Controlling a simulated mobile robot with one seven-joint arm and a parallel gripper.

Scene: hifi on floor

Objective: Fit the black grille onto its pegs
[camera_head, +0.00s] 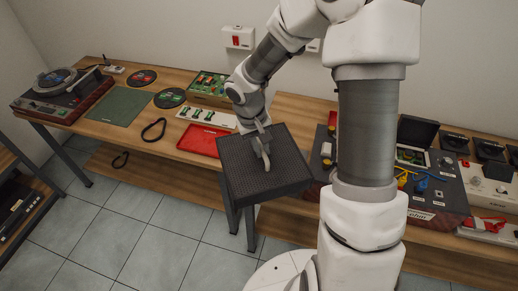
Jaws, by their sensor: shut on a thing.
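The black grille (238,172) is a dark rectangular panel at the middle of the head view. The pegs do not show in this view. I cannot tell how far the grille is above the surface beneath it, or what lies under it.
A red tray (200,146) is just left of the grille. A turntable (62,88), a green mat (118,107) and a black belt (153,131) are farther left. A dark unit (435,205) with yellow and blue items stands right, partly behind my arm. Tiled floor is open in front.

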